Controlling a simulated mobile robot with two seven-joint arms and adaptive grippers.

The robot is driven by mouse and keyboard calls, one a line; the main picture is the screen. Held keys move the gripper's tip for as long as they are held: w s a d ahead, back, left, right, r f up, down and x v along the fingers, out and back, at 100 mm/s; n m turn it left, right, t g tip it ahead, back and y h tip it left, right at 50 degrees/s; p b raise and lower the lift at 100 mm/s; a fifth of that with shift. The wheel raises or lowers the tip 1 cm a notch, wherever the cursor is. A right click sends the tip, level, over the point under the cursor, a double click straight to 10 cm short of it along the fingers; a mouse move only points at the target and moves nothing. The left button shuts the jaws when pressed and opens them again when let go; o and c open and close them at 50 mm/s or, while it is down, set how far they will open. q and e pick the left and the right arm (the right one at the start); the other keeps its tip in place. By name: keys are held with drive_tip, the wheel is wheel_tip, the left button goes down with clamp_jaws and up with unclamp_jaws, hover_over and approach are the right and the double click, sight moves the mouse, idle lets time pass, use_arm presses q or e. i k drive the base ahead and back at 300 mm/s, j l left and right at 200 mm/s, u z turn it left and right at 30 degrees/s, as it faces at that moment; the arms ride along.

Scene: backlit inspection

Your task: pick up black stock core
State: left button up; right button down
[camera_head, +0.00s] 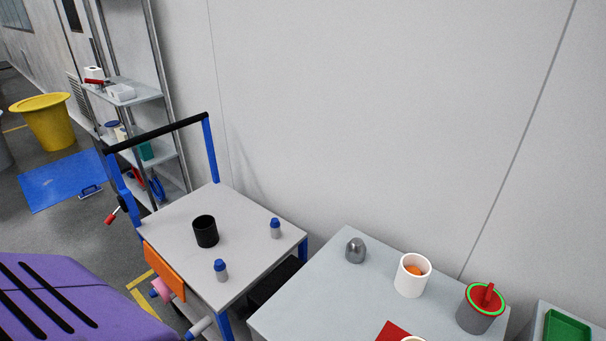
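The black stock core (206,238), a short black cylinder with an open top, stands upright on the grey top of a blue-framed cart (245,217) left of centre in the head view. Two small grey bottles with blue caps stand on the same top, one to its right (275,229) and one in front of it (221,271). Nothing touches the core. Neither of my grippers shows in this view.
A grey table (310,296) right of the cart holds a grey domed object (355,250), a white cup (411,277) and a grey container with a red-green top (480,310). A purple surface (75,299) fills the lower left. A wall stands behind.

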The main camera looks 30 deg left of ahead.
sight(206, 232)
drive_tip(key=u, duration=1.8)
drive_tip(key=i+j, duration=0.45)
drive_tip(key=j, duration=0.15)
drive_tip(key=i+j, duration=0.25)
drive_tip(key=i+j+z, duration=0.1)
drive_tip(key=j, duration=0.35)
drive_tip(key=z, duration=0.4)
drive_tip(key=i+j+z, duration=0.1)
drive_tip(key=z, duration=0.65)
drive_tip(key=i+j+z, duration=0.1)
drive_tip(key=z, duration=0.3)
drive_tip(key=i+j+z, duration=0.2)
drive_tip(key=j, duration=0.3)
drive_tip(key=i, duration=0.1)
